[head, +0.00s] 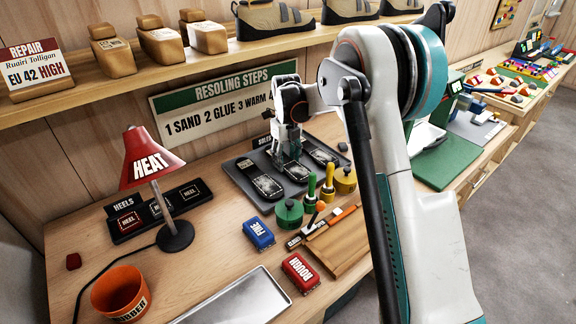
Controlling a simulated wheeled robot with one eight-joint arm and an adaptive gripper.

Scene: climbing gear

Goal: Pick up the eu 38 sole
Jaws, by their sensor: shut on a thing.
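A dark tray (241,181) labelled as soles lies on the bench below the resoling sign. Several black soles lie in it, including a left one (267,186), a middle one (297,172) and a right one (324,157). Their size markings are too small to read, so I cannot tell which is EU 38. My gripper (287,156) points down over the tray, shut on what looks like a sole at its middle. The fingertips and the grip are small and partly hidden, and I cannot tell whether that sole is clear of the tray.
A red heat lamp (152,157) and a heels tray (127,224) stand to the left. The blue block (259,233) and red block (301,272) lie nearer. A shelf (195,63) hangs above.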

